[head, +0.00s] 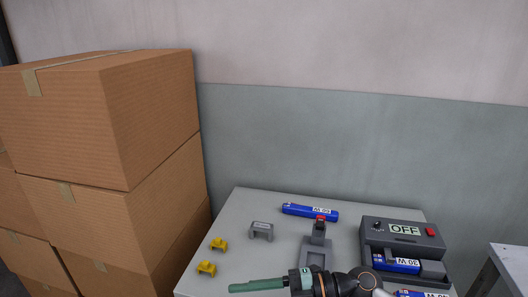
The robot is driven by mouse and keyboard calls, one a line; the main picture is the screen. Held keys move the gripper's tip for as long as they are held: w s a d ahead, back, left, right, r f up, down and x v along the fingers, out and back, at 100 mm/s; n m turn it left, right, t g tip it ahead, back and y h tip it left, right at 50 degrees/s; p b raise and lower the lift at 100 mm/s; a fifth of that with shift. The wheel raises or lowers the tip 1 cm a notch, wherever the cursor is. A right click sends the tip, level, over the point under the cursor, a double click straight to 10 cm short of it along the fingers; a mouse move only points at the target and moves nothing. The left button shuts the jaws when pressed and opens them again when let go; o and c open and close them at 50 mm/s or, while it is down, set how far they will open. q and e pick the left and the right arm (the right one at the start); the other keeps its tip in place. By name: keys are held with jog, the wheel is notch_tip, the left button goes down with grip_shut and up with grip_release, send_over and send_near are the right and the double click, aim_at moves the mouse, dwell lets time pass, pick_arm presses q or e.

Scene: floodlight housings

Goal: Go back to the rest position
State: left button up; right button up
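One of my grippers (256,286) shows at the bottom edge of the head view, with long green fingers pointing left. Its arm comes in from the bottom right, so I take it as my right one. The fingers overlap in this side view, so I cannot tell whether they are open or shut. Nothing is seen hanging from them. They are over the front part of the grey table (240,205). My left gripper is not in view.
A blue housing (296,209) lies at the back; another (394,264) sits in the grey box (375,228) reading OFF. A third (412,294) is cut off below. A grey fixture (318,240), grey bracket (261,231) and yellow pieces (218,244) stand nearby. Cartons (150,110) rise left.

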jog(key=w+d+r+m+t+y+p, duration=0.2)
jog(key=w+d+r+m+t, duration=0.15)
jog(key=m+t, duration=0.75)
jog(key=s+d+f+m+t+h+p, duration=0.1)
jog(key=d+f+m+t+h, duration=0.5)
jog(key=d+f+m+h, duration=0.4)
jog(key=s+d+f+m+g+h+p, duration=0.1)
jog(key=s+d+f+m+g+h, duration=0.2)
jog(key=s+f, duration=0.4)
jog(key=s+d+f+m+g+h, duration=0.3)
jog(key=s+f+g, duration=0.1)
jog(key=s+f, duration=0.4)
jog(key=shift+s+d+f+m+g+p, duration=0.2)
jog(key=shift+d+f+m+g+p, duration=0.15)
jog(key=shift+f, duration=0.35)
